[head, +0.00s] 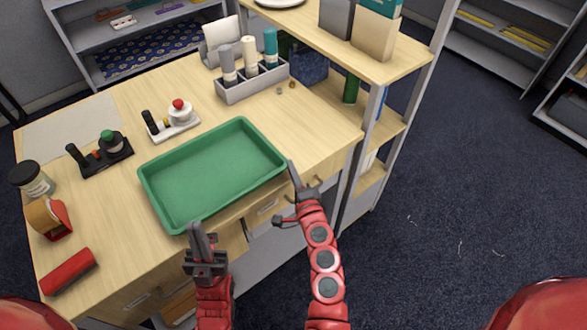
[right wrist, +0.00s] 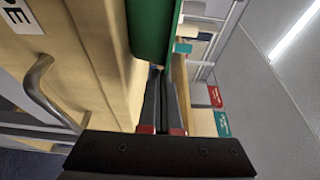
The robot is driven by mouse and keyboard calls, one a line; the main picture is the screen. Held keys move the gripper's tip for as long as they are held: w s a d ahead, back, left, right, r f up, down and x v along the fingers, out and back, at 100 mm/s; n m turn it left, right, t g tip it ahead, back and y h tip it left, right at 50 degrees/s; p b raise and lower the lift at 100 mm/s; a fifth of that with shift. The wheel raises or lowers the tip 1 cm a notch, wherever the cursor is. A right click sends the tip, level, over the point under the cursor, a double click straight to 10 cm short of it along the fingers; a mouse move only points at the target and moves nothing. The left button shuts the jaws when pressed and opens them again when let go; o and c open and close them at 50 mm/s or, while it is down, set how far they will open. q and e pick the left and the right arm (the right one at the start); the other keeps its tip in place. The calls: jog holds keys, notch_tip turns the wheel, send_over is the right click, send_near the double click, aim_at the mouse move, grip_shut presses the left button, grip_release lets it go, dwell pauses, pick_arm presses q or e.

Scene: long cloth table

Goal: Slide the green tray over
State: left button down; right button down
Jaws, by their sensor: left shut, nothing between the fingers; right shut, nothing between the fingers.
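The empty green tray (head: 212,176) lies flat on the wooden desk, its near long side along the desk's front edge. My left gripper (head: 197,229) is shut and empty, pointing up at the tray's near left corner. My right gripper (head: 293,167) is shut and empty, just right of the tray's right end. In the right wrist view the shut fingers (right wrist: 164,80) point toward the green tray wall (right wrist: 152,32). I cannot tell whether either gripper touches the tray.
Behind the tray are a white joystick base (head: 172,128) and a grey bottle caddy (head: 252,82). A shelf unit (head: 350,150) closes off the right side.

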aim_at(258, 179)
jog(key=a+b, duration=0.2)
jog(key=a, duration=0.8)
jog(key=shift+s, duration=0.15)
jog(key=shift+d, duration=0.1)
